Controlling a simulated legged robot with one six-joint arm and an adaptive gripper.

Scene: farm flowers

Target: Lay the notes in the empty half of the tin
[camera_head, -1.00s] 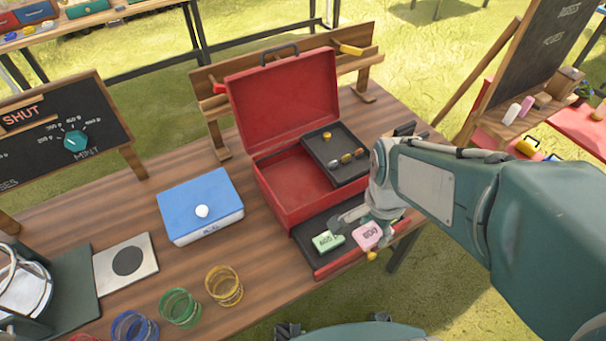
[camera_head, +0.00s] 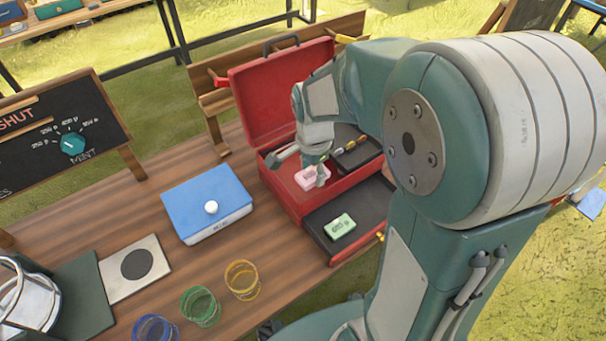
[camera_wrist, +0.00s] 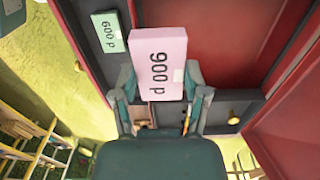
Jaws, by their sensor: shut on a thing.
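The red tin (camera_head: 280,200) stands open on the table with its lid (camera_head: 262,105) tilted back. My gripper (camera_head: 308,166) is shut on a pink bundle of notes (camera_head: 311,178), marked "900 p" in the wrist view (camera_wrist: 158,50). The bundle is over the tin's empty half; whether it touches the floor is unclear. A green bundle of notes (camera_head: 340,226), marked "600 p" in the wrist view (camera_wrist: 110,33), lies in the pulled-out dark drawer (camera_head: 318,216).
A blue-lidded white box (camera_head: 210,205) stands left of the tin. Coloured glasses (camera_head: 243,280) and a pale plate with a dark disc (camera_head: 136,264) are nearer the front left. A wooden rack (camera_head: 210,100) stands behind the tin.

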